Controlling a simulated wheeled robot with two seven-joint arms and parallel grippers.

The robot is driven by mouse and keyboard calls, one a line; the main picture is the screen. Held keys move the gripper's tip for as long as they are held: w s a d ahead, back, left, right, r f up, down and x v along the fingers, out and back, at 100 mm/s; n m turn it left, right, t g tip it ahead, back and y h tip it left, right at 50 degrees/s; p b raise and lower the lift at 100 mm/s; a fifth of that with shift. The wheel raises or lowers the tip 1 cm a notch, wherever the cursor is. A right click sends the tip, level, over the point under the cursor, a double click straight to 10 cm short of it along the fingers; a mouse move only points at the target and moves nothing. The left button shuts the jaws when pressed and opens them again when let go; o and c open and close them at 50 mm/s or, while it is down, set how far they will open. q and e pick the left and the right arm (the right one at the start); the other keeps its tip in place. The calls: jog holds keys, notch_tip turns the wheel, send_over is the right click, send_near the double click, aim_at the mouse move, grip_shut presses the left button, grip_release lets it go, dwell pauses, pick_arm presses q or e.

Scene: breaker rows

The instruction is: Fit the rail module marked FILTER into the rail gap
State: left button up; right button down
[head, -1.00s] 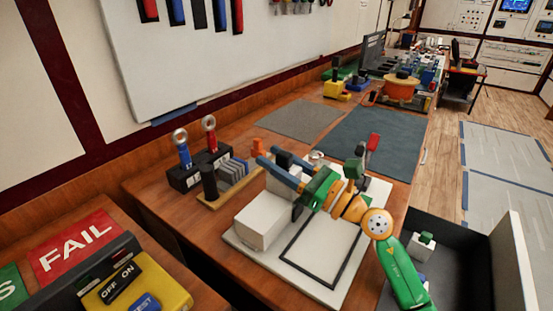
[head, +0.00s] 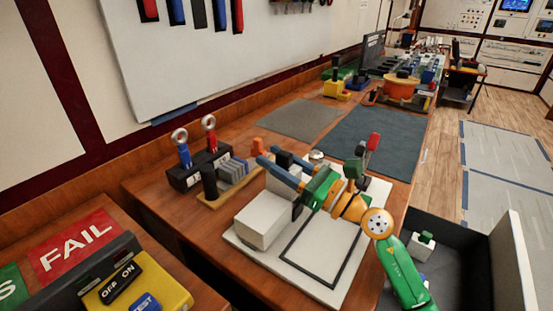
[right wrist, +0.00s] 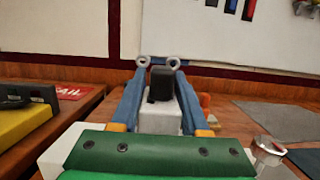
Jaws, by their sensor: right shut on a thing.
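My right gripper (head: 267,156) reaches over the white base plate (head: 318,292) from the right. Its two blue fingers are shut on a module with a black top (head: 284,160). In the right wrist view the module (right wrist: 160,88) sits between the fingers, with a pale body below the black part. I cannot read a FILTER mark on it. The rail gap cannot be made out; my gripper and arm cover part of the plate. A white block (head: 262,226) stands on the plate, left of a black outlined area. My left gripper is not in view.
A wooden holder (head: 214,200) with grey plates and a black post stands left of the fingers. Behind it is a black stand (head: 184,179) with blue and red ringed handles. A blue-grey mat (head: 372,140) lies beyond. A dark open bin (head: 458,285) is at right.

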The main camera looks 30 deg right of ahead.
jog(key=shift+f+b, duration=1)
jog(key=shift+s+a+f+b, duration=0.1)
jog(key=shift+s+f+b, duration=0.05)
jog(key=shift+f+b, duration=0.15)
jog(key=shift+s+a+f+b, duration=0.1)
jog(key=shift+s+f+b, duration=0.05)
jog(key=shift+f+b, duration=0.25)
jog(key=shift+r+p, duration=0.55)
jog(key=shift+p, duration=0.1)
jog(key=shift+w, duration=0.25)
jog(key=shift+r, duration=0.1)
jog(key=shift+d+r, duration=0.15)
jog(key=shift+d, duration=0.05)
jog(key=shift+m+p, duration=0.3)
jog(key=shift+p, duration=0.9)
